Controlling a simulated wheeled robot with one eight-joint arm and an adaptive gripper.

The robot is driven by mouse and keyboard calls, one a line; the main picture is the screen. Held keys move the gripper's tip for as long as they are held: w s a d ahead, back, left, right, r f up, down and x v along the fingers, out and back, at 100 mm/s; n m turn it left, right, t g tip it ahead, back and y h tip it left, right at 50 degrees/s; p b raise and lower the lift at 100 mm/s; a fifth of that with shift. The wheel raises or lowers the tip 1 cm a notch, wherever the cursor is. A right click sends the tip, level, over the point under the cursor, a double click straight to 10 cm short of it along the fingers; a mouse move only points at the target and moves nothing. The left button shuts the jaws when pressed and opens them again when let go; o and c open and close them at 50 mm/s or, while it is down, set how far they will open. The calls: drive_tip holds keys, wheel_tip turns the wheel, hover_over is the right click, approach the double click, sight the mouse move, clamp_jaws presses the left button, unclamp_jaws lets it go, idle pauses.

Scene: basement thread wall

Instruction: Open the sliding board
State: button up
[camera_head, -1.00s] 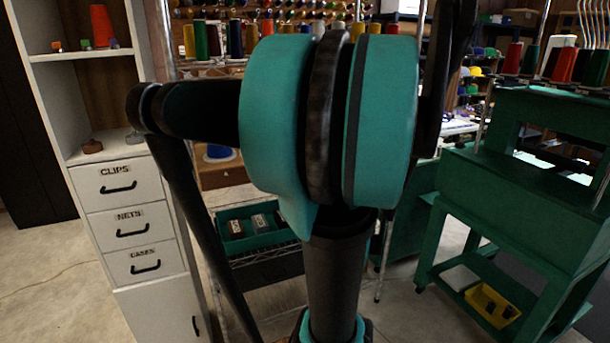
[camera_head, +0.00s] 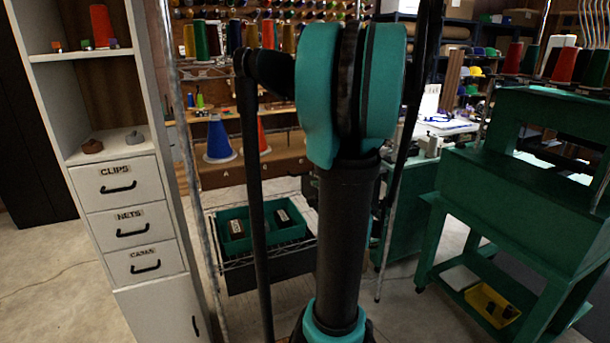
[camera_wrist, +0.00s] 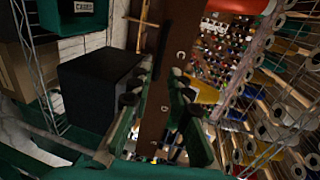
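A long brown board (camera_wrist: 178,38) with small light C-shaped marks runs between my fingers in the wrist view. It looks like the sliding board, but I cannot tell for sure. My gripper (camera_wrist: 162,70) is open, with its two dark green fingers apart on either side of the board's line. I cannot tell how far beyond the fingertips the board is, and no contact is clear. In the head view a brown wooden board front (camera_head: 262,168) shows below the cone spools, partly behind my arm. My gripper is not clearly visible there.
A wire rack with a green bin (camera_head: 233,245) stands behind my arm. A white drawer cabinet (camera_head: 125,215) is at left, a green machine stand (camera_head: 530,180) at right. In the wrist view, a black box (camera_wrist: 95,90) is left and spool racks (camera_wrist: 275,100) right.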

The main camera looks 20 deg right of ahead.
drive_tip(key=x, duration=1)
clamp_jaws()
